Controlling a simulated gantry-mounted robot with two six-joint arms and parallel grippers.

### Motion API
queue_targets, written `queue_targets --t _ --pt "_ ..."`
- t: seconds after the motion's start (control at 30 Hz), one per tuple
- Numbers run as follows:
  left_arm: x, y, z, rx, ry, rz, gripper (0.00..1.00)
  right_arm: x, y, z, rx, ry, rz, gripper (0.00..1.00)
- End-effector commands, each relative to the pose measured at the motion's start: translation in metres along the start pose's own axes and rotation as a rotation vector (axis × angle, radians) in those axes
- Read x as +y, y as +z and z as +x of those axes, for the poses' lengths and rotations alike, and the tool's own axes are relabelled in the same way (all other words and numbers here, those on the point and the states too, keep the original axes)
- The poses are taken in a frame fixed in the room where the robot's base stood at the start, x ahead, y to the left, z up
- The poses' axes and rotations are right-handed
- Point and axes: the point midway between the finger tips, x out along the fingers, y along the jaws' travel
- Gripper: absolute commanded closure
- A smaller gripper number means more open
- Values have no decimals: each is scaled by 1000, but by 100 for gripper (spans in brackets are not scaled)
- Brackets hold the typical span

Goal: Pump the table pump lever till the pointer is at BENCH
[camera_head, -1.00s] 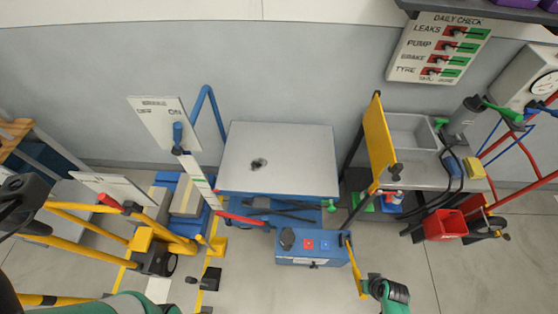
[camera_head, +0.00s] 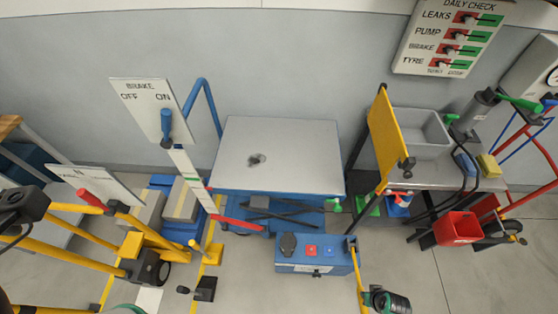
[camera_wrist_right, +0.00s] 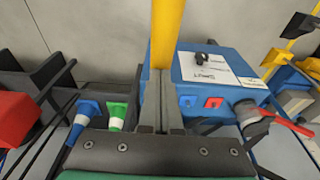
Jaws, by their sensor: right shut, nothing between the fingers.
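The yellow pump lever (camera_head: 359,280) rises from the right end of a blue box (camera_head: 317,262) in front of the lift table (camera_head: 280,155). My right gripper (camera_head: 385,301) is at the bottom edge, beside the lever. In the right wrist view its shut, empty fingers (camera_wrist_right: 160,115) are close to the yellow lever (camera_wrist_right: 166,40); contact is unclear. A red bar (camera_head: 236,222), seemingly the pointer, reaches toward the lower end of a white scale strip (camera_head: 196,181). Its labels are too small to read. My left gripper is out of view.
A yellow panel (camera_head: 388,138) and a cart with a grey basin (camera_head: 420,131) and red bin (camera_head: 457,227) stand at the right. A brake board (camera_head: 145,100) and yellow-framed equipment (camera_head: 75,255) are at the left. Open floor lies before the blue box.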

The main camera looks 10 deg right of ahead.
Motion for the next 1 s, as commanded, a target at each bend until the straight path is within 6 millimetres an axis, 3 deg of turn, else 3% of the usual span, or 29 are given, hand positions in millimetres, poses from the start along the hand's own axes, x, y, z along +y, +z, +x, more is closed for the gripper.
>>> queue_targets --t 0.03,0.57,1.0 --pt "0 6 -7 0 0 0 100 0 2 10 0 0 0 100" --pt "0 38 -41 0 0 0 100 0 11 56 1 0 0 100" --pt "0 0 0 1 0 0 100 0 1 2 -2 0 0 100"
